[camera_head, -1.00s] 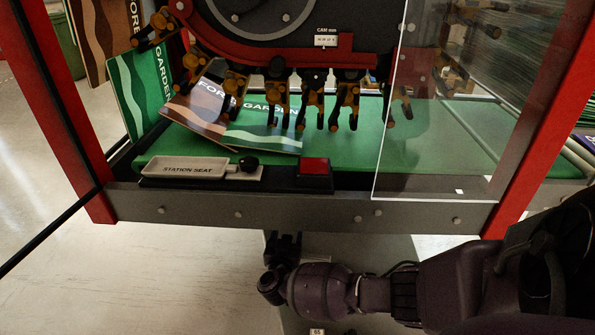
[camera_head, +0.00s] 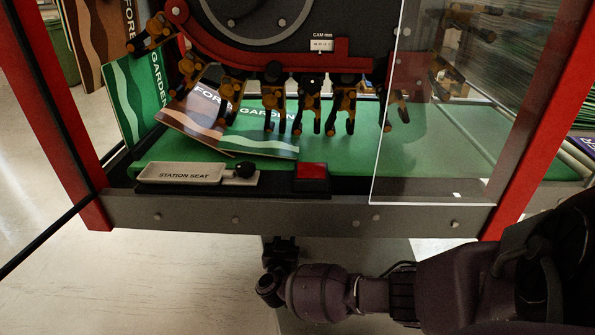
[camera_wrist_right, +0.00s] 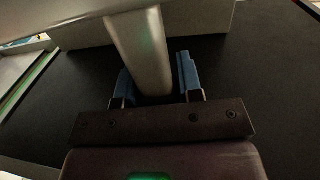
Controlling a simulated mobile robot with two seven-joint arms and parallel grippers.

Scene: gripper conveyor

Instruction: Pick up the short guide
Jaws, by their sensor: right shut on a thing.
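In the right wrist view, a smooth grey metal bar (camera_wrist_right: 143,50) stands between the blue fingertips of my right gripper (camera_wrist_right: 156,80). It looks like the short guide. The fingers are shut on it, one on each side. Its upper end meets a pale flat piece across the top of that view. In the head view my right gripper (camera_head: 280,250) reaches in under the front rail of the machine, and its fingertips and the bar are hidden there. My left gripper is not in view.
The grey front rail (camera_head: 300,214) crosses above my right wrist. Behind it are the station seat tray (camera_head: 178,174), a red button (camera_head: 312,171), a green belt (camera_head: 345,160) with magazines (camera_head: 262,142), and hanging orange-black clamps. A clear panel (camera_head: 430,150) stands at the right.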

